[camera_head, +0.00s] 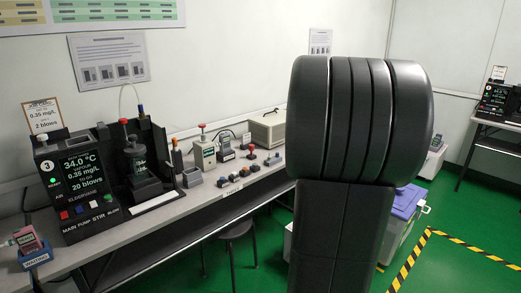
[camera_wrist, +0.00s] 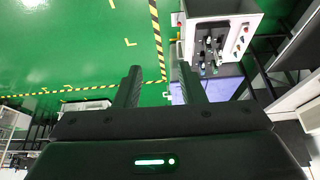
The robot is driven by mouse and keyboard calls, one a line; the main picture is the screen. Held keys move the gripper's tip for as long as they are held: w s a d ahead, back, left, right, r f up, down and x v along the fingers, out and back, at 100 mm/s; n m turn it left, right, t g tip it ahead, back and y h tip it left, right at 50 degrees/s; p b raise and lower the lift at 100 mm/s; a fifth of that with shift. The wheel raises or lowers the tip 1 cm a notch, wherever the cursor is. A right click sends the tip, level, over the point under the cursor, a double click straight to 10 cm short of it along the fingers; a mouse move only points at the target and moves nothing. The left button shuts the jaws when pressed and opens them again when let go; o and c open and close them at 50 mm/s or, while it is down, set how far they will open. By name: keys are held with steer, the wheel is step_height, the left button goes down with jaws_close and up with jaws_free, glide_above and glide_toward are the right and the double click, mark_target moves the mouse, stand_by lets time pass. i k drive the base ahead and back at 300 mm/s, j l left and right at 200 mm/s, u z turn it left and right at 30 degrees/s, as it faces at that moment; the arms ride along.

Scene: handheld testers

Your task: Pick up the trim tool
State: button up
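I cannot make out the trim tool for certain. A slim upright thing with an orange top (camera_head: 176,157) stands on the bench (camera_head: 215,190) beside the black tester station; it is too small to identify. Several small items with orange, red and blue parts lie further along the bench. My gripper (camera_wrist: 161,82) shows in the wrist view with its two dark fingers apart and nothing between them. It points over the green floor, away from the bench top. In the head view my arm fills the middle right and hides what is behind it.
A tester station (camera_head: 92,180) with a screen stands on the bench's left. A beige case (camera_head: 267,130) is at the far end, a stool (camera_head: 231,238) below. A purple-lidded bin (camera_head: 407,203) stands right of my arm. Striped tape (camera_head: 409,262) marks the floor.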

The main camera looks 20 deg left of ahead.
mark_target(251, 147)
steer(key=i+l+u, duration=0.2)
steer(key=i+u, duration=0.15)
steer(key=i, duration=0.2)
steer(key=i+l+u, duration=0.4)
steer(key=i+j+u, duration=0.1)
steer(key=i+u, duration=0.35)
steer(key=i, duration=0.85)
